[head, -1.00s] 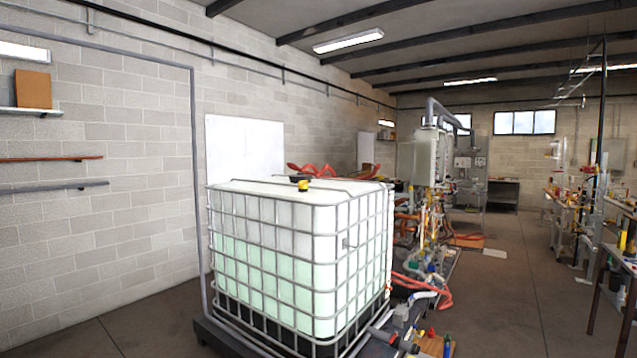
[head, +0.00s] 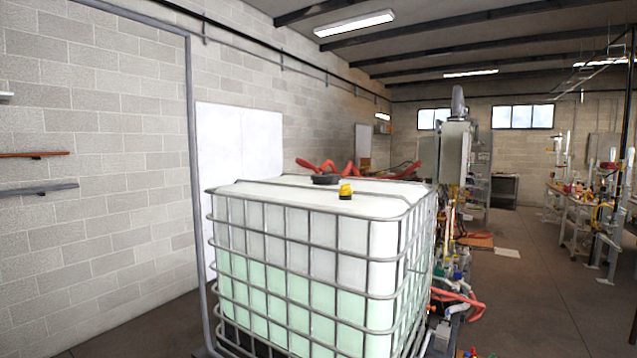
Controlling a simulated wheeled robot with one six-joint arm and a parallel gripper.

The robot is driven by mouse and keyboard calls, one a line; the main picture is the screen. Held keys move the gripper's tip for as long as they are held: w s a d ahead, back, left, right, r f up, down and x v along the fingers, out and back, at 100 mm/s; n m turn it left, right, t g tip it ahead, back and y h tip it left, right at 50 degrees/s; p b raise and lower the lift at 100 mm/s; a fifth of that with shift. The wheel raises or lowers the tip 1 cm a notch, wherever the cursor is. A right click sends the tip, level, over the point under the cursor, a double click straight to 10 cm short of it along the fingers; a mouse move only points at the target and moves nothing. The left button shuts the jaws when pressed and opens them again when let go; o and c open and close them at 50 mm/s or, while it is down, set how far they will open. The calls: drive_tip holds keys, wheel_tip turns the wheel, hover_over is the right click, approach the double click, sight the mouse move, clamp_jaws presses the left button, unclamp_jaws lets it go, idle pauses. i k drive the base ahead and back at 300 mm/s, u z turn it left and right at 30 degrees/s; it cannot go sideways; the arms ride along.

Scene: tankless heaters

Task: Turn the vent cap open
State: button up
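A white caged tank (head: 315,265) with pale green liquid stands in the middle of the head view. On its top sits a small yellow cap (head: 346,190) on a dark base, near the front edge. A wider black lid (head: 325,179) lies just behind it to the left. The yellow cap looks like the vent cap; whether it is open or closed is too small to tell. My gripper is not in view.
Metal cage bars (head: 300,240) surround the tank. Red hoses (head: 345,168) lie behind its top. Piping and a grey heater cabinet (head: 455,155) stand close on the right. Open floor (head: 530,280) lies further right, before a cluttered bench.

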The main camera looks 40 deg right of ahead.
sight(344, 190)
drive_tip(key=i, duration=1.6)
drive_tip(key=z, duration=1.8)
